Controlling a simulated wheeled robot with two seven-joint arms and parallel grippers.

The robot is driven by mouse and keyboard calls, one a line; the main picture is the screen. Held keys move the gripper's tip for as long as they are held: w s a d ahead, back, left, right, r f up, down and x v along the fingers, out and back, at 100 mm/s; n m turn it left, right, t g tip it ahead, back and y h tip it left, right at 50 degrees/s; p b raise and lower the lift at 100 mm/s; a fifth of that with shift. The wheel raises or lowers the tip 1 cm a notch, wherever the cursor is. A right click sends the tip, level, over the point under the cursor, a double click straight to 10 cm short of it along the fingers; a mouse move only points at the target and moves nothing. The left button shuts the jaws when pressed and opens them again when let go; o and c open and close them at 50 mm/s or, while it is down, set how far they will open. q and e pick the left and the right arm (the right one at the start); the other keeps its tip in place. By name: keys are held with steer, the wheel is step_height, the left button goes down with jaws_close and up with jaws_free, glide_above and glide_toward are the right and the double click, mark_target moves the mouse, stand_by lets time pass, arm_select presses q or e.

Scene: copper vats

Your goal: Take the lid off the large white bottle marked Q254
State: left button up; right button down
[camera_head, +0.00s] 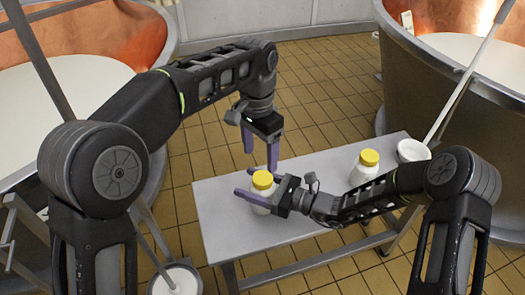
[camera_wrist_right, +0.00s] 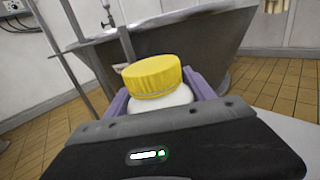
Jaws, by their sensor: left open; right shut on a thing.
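A white bottle (camera_head: 258,207) with a yellow lid (camera_head: 262,179) stands on the left part of the grey bench. My right gripper (camera_head: 244,182) is shut around its body, with purple fingers on either side below the lid. In the right wrist view the yellow lid (camera_wrist_right: 153,75) sits on the white bottle (camera_wrist_right: 165,104) between the fingers. My left gripper (camera_head: 260,163) is open and empty, fingers pointing down just above the lid. A second white bottle (camera_head: 359,178) with a yellow lid (camera_head: 369,157) stands further right. No Q254 marking is readable on either bottle.
The grey bench (camera_head: 222,222) has free room between the bottles. Large copper vats stand at the left and right (camera_head: 425,85). A white bucket (camera_head: 176,280) is on the tiled floor at the lower left.

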mark_target(262, 178)
arm_select(q)
steer(key=m, duration=0.5)
steer(key=shift+d+r, duration=0.1)
steer(key=m, duration=0.5)
steer(key=shift+s+d+r+m, duration=0.1)
steer(key=shift+d+m, duration=0.1)
steer(key=shift+m, duration=0.2)
steer(key=m, duration=0.5)
steer(key=shift+d+r, duration=0.1)
steer(key=shift+d, duration=0.05)
steer(key=m, duration=0.6)
steer(key=shift+m, duration=0.4)
steer(key=shift+f, duration=4)
